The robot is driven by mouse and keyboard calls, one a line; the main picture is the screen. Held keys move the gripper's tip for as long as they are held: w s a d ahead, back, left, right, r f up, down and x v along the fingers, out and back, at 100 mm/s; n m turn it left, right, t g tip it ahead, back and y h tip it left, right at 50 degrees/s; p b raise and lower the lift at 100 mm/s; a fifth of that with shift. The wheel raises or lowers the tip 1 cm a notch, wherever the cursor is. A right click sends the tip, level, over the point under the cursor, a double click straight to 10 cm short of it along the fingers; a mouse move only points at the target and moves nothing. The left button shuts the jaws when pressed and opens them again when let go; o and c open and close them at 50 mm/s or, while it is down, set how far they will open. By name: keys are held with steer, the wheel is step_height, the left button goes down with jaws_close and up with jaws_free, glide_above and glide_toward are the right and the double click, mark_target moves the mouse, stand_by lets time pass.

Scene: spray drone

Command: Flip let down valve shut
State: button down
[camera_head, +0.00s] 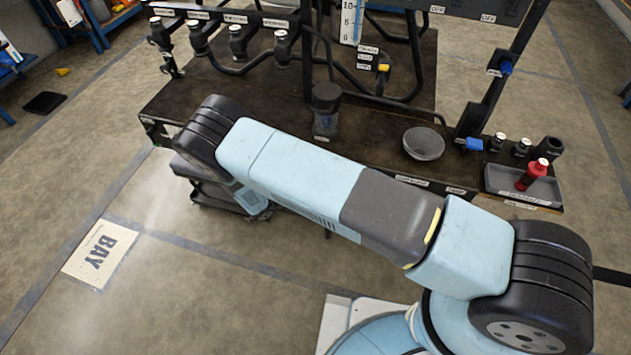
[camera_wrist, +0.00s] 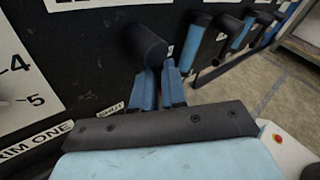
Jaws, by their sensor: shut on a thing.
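In the wrist view my gripper (camera_wrist: 160,82) has its two blue fingers closed about a black rounded lever handle (camera_wrist: 146,42) on a dark panel. A small plate reading SHUT (camera_wrist: 111,107) is on the panel just left of the fingers. The lever's own name plate is not readable, so I cannot confirm from it that this is the let down valve. The part of the lever between the fingers is mostly hidden. In the head view my arm reaches to the bench's front left, and my gripper is hidden there.
In the wrist view a white numbered plate (camera_wrist: 22,88) is left, and several blue and black handles (camera_wrist: 205,42) line the panel to the right. In the head view the black bench (camera_head: 270,100) carries a jar (camera_head: 326,112), a grey bowl (camera_head: 424,143) and a red bottle (camera_head: 533,174).

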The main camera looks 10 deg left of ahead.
steer(key=shift+s+a+f+m+g+y, duration=0.1)
steer(key=shift+a+m+g+y, duration=0.2)
steer(key=shift+m+y, duration=0.4)
steer(key=shift+s+a+f+m+g+y, duration=0.1)
steer(key=shift+m+g+y, duration=0.3)
steer(key=shift+m+y, duration=0.25)
steer(key=c, duration=1.2)
jaws_free()
steer(key=shift+f, duration=0.1)
steer(key=shift+s+a, duration=0.1)
steer(key=v, duration=1.3)
steer(key=shift+a+r, duration=0.2)
steer(key=shift+r, duration=0.3)
steer(key=shift+r, duration=0.1)
